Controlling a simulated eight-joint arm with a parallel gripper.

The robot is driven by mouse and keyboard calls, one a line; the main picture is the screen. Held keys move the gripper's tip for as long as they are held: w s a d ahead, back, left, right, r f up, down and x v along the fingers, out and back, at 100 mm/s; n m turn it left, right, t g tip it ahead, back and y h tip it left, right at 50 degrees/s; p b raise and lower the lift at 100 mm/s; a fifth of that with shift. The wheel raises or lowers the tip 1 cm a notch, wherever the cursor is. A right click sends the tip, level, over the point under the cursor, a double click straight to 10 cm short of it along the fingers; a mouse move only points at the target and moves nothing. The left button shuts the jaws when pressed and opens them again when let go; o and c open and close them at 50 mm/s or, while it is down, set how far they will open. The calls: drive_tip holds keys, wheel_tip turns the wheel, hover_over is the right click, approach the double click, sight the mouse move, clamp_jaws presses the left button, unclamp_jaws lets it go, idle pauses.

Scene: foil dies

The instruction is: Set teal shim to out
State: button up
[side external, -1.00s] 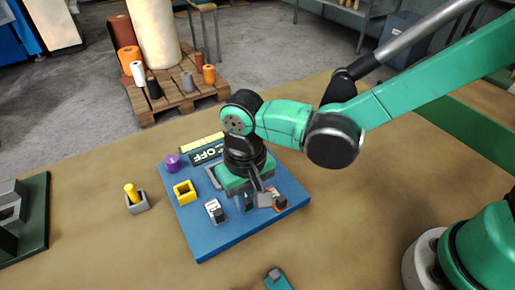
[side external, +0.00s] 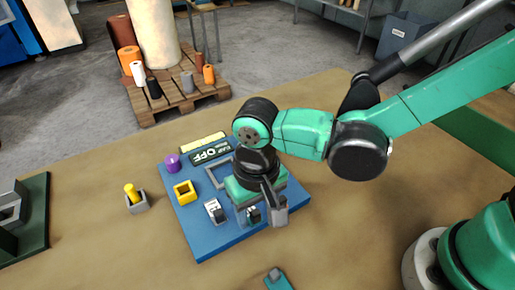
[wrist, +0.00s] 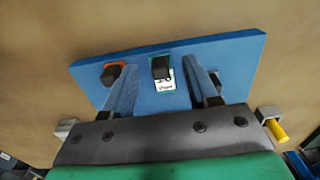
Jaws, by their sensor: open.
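The teal shim (wrist: 162,70) is a teal plate with a black knob and a white label on the blue board (wrist: 235,50). The label's words are too small to read surely. In the side view the teal shim (side external: 253,215) is partly visible beneath my gripper (side external: 266,208). In the wrist view my gripper (wrist: 160,66) is open, with one finger on each side of the teal shim. I cannot tell whether either finger touches it. An orange piece with a black knob (wrist: 112,73) sits left of it, outside the left finger.
The tabletop in front is mostly clear.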

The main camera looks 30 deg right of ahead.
sight(257, 214)
drive_tip(key=shift+r, duration=2.5)
drive_tip(key=w+d+r+t, duration=0.1)
drive_tip(key=d+r+t, duration=0.1)
drive_tip(key=d, duration=0.8)
drive_tip(key=w+d+r+t, duration=0.1)
drive_tip(key=d+t, duration=0.4)
drive_tip(key=d, duration=0.5)
drive_tip(key=shift+r, duration=0.9)
